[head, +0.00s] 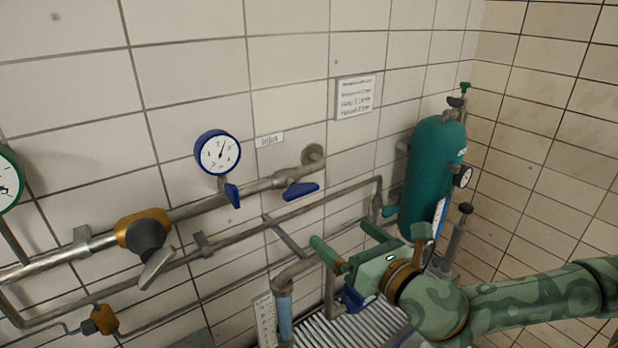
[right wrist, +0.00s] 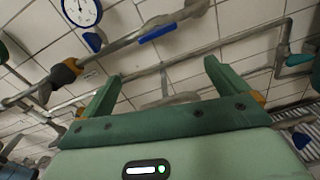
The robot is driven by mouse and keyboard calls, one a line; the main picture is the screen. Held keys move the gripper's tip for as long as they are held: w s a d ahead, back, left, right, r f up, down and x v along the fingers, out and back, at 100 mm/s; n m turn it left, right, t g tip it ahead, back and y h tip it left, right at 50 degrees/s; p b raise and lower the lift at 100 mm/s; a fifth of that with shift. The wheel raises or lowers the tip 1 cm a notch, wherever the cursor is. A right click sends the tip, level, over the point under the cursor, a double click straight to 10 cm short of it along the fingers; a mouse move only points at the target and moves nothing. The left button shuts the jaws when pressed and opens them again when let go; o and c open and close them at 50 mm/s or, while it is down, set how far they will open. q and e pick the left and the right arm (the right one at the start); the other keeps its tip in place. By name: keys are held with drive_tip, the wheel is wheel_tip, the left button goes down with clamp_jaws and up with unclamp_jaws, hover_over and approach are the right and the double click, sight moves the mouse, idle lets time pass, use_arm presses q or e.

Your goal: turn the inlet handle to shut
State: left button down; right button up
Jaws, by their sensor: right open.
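The inlet handle (head: 301,191) is a blue lever on the upper grey pipe, below a small wall label (head: 269,139) that seems to read "Inlet". It lies roughly along the pipe, and it also shows in the right wrist view (right wrist: 157,33) beyond the fingers. My right gripper (head: 346,236) is green, open and empty. In the head view it is below and to the right of the handle, apart from it. Its two spread fingers also show in the right wrist view (right wrist: 160,76). My left gripper is not in view.
A blue-rimmed gauge (head: 218,153) with a smaller blue lever (head: 232,195) stands left of the handle. A grey-handled valve (head: 146,237) is farther left. A lower pipe (head: 330,198) runs under the handle. A teal tank (head: 435,170) stands at the right.

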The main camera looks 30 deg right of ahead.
sight(304, 192)
drive_tip(key=w+p, duration=0.1)
drive_tip(key=w, duration=0.4)
drive_tip(key=w+a+r+n+p, duration=0.1)
drive_tip(key=w, duration=0.4)
drive_tip(key=w+r+n+p, duration=0.1)
drive_tip(key=w, duration=0.4)
drive_tip(key=shift+w+a+y, duration=0.25)
drive_tip(key=shift+a+y, duration=0.05)
drive_tip(key=shift+y, duration=0.1)
drive_tip(key=c, duration=1)
